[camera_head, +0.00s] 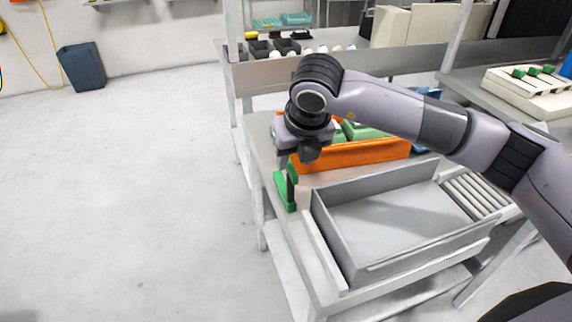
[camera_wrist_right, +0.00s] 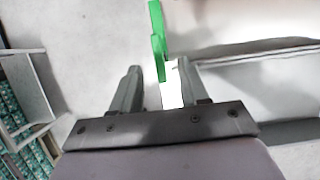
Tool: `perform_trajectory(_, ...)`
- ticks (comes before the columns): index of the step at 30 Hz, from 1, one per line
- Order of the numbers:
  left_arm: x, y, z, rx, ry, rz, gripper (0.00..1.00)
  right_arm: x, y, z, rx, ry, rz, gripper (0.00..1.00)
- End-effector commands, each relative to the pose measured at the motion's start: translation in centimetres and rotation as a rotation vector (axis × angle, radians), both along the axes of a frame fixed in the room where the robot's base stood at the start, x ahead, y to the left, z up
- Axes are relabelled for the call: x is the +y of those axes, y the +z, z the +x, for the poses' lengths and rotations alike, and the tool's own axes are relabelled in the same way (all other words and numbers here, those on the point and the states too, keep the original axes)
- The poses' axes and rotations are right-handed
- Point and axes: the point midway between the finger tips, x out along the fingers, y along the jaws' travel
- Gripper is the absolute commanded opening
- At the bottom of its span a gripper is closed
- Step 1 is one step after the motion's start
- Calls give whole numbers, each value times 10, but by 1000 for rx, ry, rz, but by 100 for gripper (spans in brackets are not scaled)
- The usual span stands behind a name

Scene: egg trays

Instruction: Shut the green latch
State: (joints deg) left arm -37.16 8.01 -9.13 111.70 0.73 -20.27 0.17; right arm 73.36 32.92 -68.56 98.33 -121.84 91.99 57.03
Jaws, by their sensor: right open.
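The green latch (camera_head: 285,192) is fixed at the left edge of the grey table (camera_head: 310,262), with an upright dark and green arm on its base. My right gripper (camera_head: 300,152) is just above and behind the latch, pointing down and overlapping its top. In the right wrist view the green latch (camera_wrist_right: 157,32) lies ahead of the spread fingertips of my right gripper (camera_wrist_right: 157,68). One green part reaches the gap between them. The gripper looks empty, and I cannot tell whether it touches the latch. My left gripper is out of view.
An orange crate (camera_head: 352,156) with green items stands behind the latch. A large empty grey tray (camera_head: 330,237) is close to its right, beside rollers (camera_head: 476,193). A shelf table (camera_head: 380,62) is behind. Open floor (camera_head: 130,190) lies to the left.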

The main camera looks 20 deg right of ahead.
Motion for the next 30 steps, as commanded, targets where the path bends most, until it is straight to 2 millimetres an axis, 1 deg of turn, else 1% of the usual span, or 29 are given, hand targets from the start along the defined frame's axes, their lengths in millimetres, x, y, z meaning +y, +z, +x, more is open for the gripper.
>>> perform_trajectory(3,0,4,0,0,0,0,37,1,-19,7,5,-1,1,45)
perform_trajectory(9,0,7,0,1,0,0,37,2,-42,17,4,3,2,45)
perform_trajectory(13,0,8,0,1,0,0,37,2,-49,20,1,3,2,45)
perform_trajectory(20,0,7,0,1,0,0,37,2,-50,20,1,3,3,45)
perform_trajectory(21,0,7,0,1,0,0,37,2,-50,20,1,3,3,38)
perform_trajectory(22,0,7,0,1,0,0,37,2,-50,20,1,3,3,28)
perform_trajectory(23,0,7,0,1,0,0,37,2,-50,20,1,3,3,19)
perform_trajectory(24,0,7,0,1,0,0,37,2,-50,20,1,3,3,6)
perform_trajectory(25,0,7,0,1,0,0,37,2,-50,20,1,3,3,0)
perform_trajectory(30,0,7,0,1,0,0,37,2,-50,20,1,3,3,0)
